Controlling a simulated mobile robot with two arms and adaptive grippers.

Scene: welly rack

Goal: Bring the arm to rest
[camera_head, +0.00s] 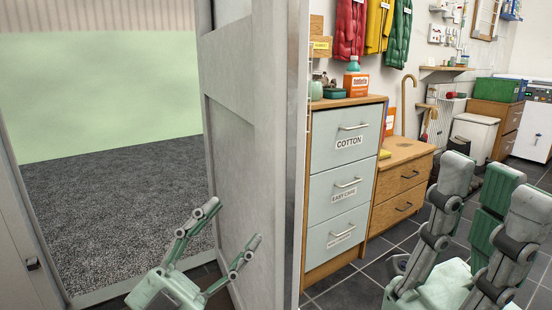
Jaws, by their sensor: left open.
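My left gripper (233,223) is low in the middle left of the head view, in front of the grey door panel and the open doorway. Its two fingers stand apart, with nothing between them. My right gripper (492,185) is large and close at the lower right, its fingers pointing up and apart.
A grey door panel (250,130) stands upright between my grippers. A drawer cabinet (338,185) and a lower wooden drawer unit (400,190) are behind it. A white bin (474,136) stands further back. Dark carpet (110,205) lies beyond the doorway; tiled floor (350,292) shows at the right.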

